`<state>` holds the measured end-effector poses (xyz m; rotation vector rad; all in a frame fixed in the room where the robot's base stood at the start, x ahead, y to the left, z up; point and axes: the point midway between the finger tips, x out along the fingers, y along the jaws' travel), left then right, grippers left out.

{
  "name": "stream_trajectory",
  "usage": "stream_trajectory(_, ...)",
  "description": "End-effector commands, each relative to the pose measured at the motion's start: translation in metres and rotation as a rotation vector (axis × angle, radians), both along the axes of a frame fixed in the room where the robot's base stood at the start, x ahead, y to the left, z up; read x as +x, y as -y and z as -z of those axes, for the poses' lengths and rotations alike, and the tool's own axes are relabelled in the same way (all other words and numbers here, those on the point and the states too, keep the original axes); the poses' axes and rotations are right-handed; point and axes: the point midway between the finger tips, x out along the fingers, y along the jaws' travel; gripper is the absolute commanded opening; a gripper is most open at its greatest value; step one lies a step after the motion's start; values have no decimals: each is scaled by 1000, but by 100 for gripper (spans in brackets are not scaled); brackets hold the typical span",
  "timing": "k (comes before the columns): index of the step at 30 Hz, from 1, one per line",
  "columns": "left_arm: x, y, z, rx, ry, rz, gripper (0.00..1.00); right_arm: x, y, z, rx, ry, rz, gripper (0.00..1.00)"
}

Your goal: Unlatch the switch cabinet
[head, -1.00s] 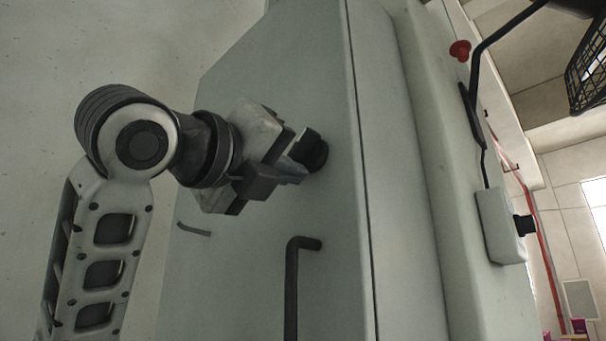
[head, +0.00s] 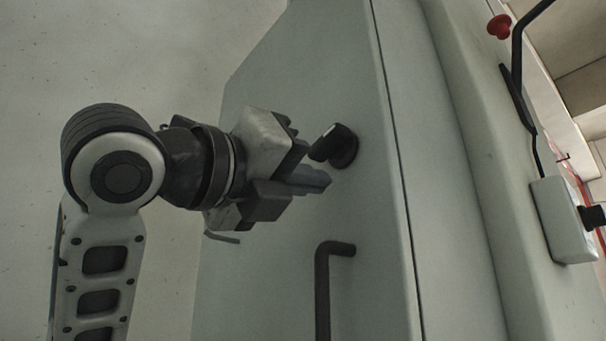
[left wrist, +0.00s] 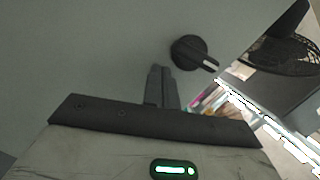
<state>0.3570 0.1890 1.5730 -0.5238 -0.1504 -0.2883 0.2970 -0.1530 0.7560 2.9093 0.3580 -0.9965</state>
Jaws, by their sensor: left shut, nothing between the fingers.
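The switch cabinet (head: 285,110) is a pale grey-green box with a flat door that fills the middle of the head view. Its latch is a black rotary knob (head: 338,146) with a light mark on its grip, and it also shows in the left wrist view (left wrist: 194,53). A black bar handle (head: 322,285) sits below it on the door. My left gripper (head: 322,181) is shut and empty, its fingertips just below and left of the knob. In the left wrist view the fingers (left wrist: 160,82) appear apart from the knob. My right gripper is out of view.
Right of the door seam is a pale rounded panel (head: 480,170). Beyond it are a red button (head: 499,26), a dark bent bar (head: 518,60) and a white box (head: 562,220) with a black knob. A pale wall stands at left.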

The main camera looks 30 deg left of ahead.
Motion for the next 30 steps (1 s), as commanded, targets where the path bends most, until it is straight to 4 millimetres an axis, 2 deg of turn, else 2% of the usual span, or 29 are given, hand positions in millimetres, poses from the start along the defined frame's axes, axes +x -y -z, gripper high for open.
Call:
stream_trajectory(1,1,4,17,2,-1,6,0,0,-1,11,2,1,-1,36)
stream_trajectory(3,1,10,33,3,-1,13,0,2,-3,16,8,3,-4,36)
stream_trajectory(5,-14,5,30,-3,8,12,0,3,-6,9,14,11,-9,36)
stream_trajectory(9,-45,-5,37,-1,6,12,0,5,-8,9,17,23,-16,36)
stream_trajectory(16,-80,-16,45,-1,3,13,0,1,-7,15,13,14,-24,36)
stream_trajectory(21,-91,-20,47,-1,1,12,0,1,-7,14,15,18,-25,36)
stream_trajectory(30,-91,-20,47,0,0,13,0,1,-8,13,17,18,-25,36)
